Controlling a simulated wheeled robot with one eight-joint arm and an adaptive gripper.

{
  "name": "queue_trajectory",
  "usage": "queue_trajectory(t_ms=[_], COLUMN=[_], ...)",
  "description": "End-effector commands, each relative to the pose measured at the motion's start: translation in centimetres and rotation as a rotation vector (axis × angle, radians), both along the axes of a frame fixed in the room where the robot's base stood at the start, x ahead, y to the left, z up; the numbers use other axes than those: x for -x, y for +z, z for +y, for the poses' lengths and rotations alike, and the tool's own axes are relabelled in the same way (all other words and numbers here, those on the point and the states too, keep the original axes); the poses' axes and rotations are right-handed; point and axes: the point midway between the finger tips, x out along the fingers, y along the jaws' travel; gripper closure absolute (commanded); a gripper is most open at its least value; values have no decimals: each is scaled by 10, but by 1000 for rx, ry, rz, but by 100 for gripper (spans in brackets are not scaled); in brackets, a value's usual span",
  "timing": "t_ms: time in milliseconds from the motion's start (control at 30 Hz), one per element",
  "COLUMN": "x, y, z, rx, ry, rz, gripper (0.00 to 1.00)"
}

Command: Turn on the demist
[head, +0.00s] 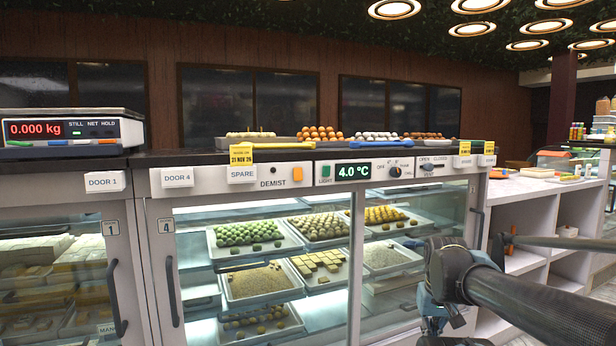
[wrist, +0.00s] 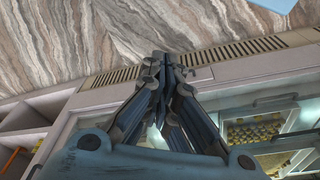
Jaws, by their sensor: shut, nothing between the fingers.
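The DEMIST label (head: 274,184) is on the white control strip above the display case in the head view. A small dark round indicator (head: 273,170) sits above it, and an orange rocker switch (head: 298,174) is to its right. Which way the rocker is set is too small to tell. My gripper (head: 432,322) is low at the right in front of the case, well apart from the switch, its tips cut off or unclear. In the wrist view my gripper (wrist: 165,65) is shut and empty, and the demist switch does not show there.
A green LIGHT switch (head: 325,172), the 4.0 °C display (head: 354,171), a rotary knob (head: 394,172) and a VENT slider (head: 432,166) share the strip. A scale (head: 70,128) stands on the left counter. Door handles (head: 172,291) stick out. A vent grille (wrist: 225,58) borders the marbled floor.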

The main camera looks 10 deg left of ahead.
Motion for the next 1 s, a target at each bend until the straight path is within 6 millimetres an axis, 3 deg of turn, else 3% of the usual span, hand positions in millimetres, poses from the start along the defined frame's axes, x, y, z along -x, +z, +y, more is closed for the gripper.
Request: queue_trajectory(t_ms=[267,367,467,667,1000], x=[0,6,-3,-43,-99], y=[0,9,27,99,241], z=[0,1,7,34,120], rx=[0,2,12,57,154], ry=[0,17,81,365,936], rz=[0,-12,-16,-32,-78], gripper=[100,100,100,100,100])
